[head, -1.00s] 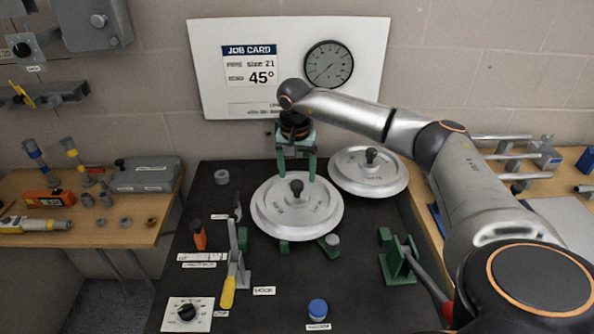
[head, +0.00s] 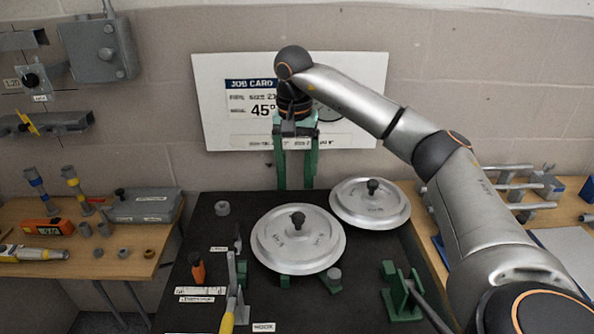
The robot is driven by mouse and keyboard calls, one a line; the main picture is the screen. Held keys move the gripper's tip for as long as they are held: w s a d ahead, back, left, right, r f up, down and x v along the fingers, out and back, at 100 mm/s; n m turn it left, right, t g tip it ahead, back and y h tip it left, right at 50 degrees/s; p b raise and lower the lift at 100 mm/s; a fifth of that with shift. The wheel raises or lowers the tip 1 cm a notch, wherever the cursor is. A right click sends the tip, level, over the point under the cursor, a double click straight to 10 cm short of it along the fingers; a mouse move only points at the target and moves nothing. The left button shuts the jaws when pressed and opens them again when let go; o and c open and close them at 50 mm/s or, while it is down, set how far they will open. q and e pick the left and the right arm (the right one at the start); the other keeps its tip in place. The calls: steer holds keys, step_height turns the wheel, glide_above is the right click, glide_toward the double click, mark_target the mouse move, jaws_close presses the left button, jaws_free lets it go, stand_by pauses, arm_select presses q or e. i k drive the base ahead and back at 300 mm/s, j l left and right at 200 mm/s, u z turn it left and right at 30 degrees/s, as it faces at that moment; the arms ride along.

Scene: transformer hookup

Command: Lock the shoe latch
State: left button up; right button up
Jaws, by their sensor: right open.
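My right gripper (head: 295,184) is open and empty, with its green fingers pointing down. It hangs above the back of the black bench top, apart from the near round silver disc (head: 284,247) with a black knob. Green blocks show under that disc's front edge, one (head: 332,283) with a grey knob; I cannot tell which part is the shoe latch. An upright grey lever (head: 231,275) with a yellow grip stands left of the disc, its lower end cut off by the frame. My left gripper is not in view.
A second silver disc (head: 369,204) lies behind and right. A green bracket (head: 401,293) with a grey bar stands at front right, near my right arm. An orange-handled tool (head: 197,268) stands at left. The job card (head: 250,97) is on the board behind, partly covered by my arm.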

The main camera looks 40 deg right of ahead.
mark_target(236, 239)
steer(key=k+j, duration=0.75)
steer(key=j, duration=0.2)
